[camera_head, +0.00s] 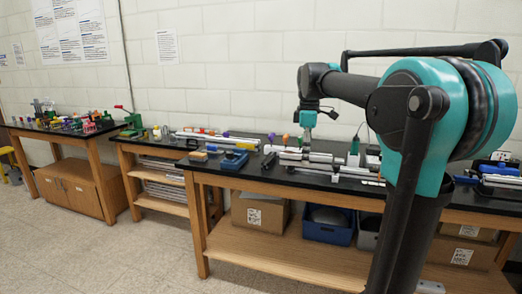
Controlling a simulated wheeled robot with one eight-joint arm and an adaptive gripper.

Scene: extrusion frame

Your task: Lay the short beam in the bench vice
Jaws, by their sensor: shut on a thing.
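My gripper (306,147) is above the black-topped bench in the middle of the picture, pointing down. It is shut on a light grey metal piece (318,157), which looks like the short beam. The fingers are small and dark here, and I cannot tell whether the piece touches the things below it. A blue device (234,160) sits on the bench left of my gripper. It may be the bench vice, but it is too small to be sure.
Long silver beams (215,138) lie along the back of the bench. A green device (132,122) stands farther left. The left bench (60,132) carries many small coloured parts. A cardboard box (260,212) and a blue bin (326,225) are on the lower shelf.

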